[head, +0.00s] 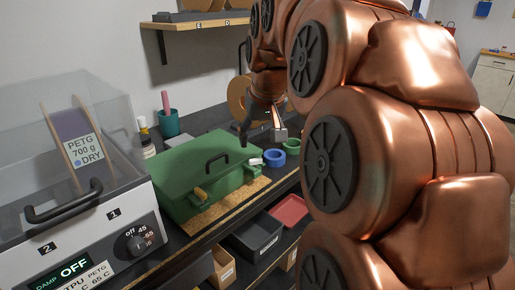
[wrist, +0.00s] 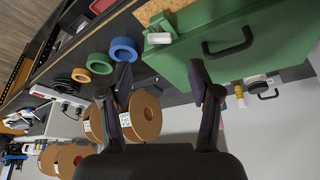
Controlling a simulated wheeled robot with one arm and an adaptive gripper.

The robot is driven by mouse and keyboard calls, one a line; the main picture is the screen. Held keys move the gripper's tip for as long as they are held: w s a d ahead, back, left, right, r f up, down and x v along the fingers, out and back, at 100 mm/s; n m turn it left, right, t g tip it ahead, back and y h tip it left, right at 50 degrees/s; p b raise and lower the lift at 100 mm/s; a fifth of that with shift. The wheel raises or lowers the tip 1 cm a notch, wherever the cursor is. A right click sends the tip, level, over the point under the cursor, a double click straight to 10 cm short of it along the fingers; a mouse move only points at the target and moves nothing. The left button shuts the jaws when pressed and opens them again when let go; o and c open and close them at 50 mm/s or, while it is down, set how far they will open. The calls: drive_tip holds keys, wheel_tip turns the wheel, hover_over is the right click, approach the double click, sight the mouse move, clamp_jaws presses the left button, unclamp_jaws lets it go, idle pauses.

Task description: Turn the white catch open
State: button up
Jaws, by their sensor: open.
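A green case (head: 205,165) with a dark lid handle sits shut on the bench; it also fills the upper right of the wrist view (wrist: 220,62). The white catch (head: 256,162) is at the case's right front corner, and in the wrist view the catch (wrist: 159,38) shows at the case's edge, top middle. My gripper (head: 262,132) is above and behind the case's right end, with dark fingers apart and nothing between them. In the wrist view my gripper (wrist: 160,72) points toward the catch, with a gap between them.
Blue tape roll (head: 274,157) and green roll (head: 292,146) stand right of the case. A dryer with a clear cover (head: 90,130) is at left. Brown spools (wrist: 142,116) stand near my gripper. A teal cup (head: 168,124) is behind the case.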

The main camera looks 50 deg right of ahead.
drive_tip(key=shift+v, duration=2.1)
drive_tip(key=shift+c, duration=0.3)
